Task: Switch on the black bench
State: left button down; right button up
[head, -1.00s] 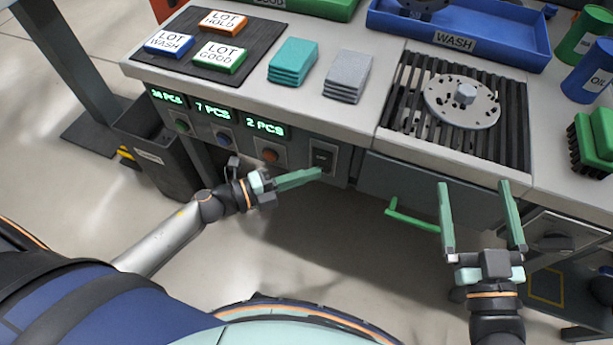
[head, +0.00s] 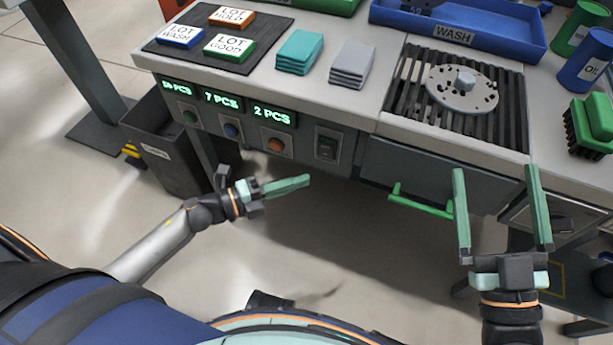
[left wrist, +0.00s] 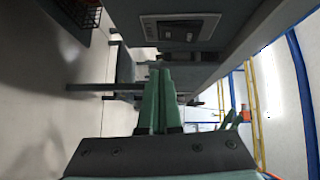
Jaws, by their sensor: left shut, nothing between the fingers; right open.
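The grey-black bench has a dark rocker switch (head: 327,147) in a grey plate on its front, right of the coloured buttons. The switch plate also shows in the left wrist view (left wrist: 180,30), above the fingers. I cannot tell the rocker's position for sure. My left gripper (head: 306,180) is shut and empty, just below and in front of the switch, apart from it. Its closed green fingers show in the left wrist view (left wrist: 160,74). My right gripper (head: 495,169) is open and empty in front of the drawer, right of its green handle (head: 420,203).
Green (head: 189,117), blue (head: 231,130) and orange (head: 276,144) buttons sit under lit counters on the bench front. A dark bin (head: 170,160) stands at the left. The bench top holds cloth stacks, lot blocks, a grate with a round plate, and a blue wash tray (head: 455,36).

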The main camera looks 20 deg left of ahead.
pick_arm(q)
jog(key=v, duration=0.7)
jog(key=shift+a+f, duration=0.35)
jog(key=shift+f, duration=0.3)
pick_arm(e)
jog(key=f, duration=0.1)
jog(key=w+f+g, duration=0.1)
jog(key=shift+w+f+m+h, duration=0.2)
jog(key=shift+f+m+h, duration=0.15)
jog(key=shift+m+h, duration=0.05)
jog(key=shift+r, duration=0.1)
